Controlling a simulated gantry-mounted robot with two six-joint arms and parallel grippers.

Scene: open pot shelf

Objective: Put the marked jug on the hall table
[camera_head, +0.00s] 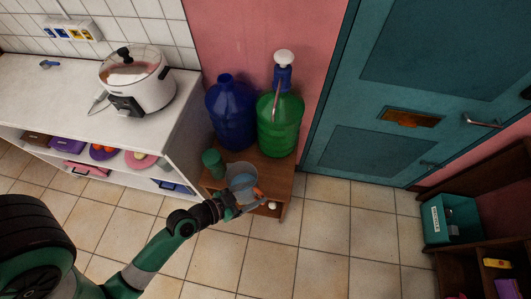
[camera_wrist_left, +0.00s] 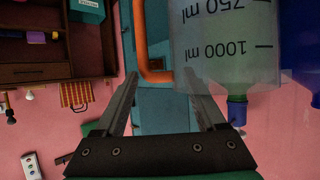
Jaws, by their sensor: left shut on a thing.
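The marked jug (camera_head: 242,178) is clear, with an orange handle, at the front of the small brown wooden table (camera_head: 281,182). I cannot tell whether its base touches the tabletop. In the left wrist view, the jug (camera_wrist_left: 225,55) shows black 750 ml and 1000 ml marks, and its orange handle passes between the fingertips. My left gripper (camera_head: 243,204) is shut on the handle from the front; it also shows in the left wrist view (camera_wrist_left: 160,80). My right gripper is not in view.
A blue water bottle (camera_head: 231,112), a green water bottle (camera_head: 280,125) with a pump and a small green canister (camera_head: 213,163) crowd the table. A white counter (camera_head: 182,105) with a cooker (camera_head: 138,80) stands left. Open floor (camera_head: 325,235) lies in front, a shelf (camera_head: 450,255) at right.

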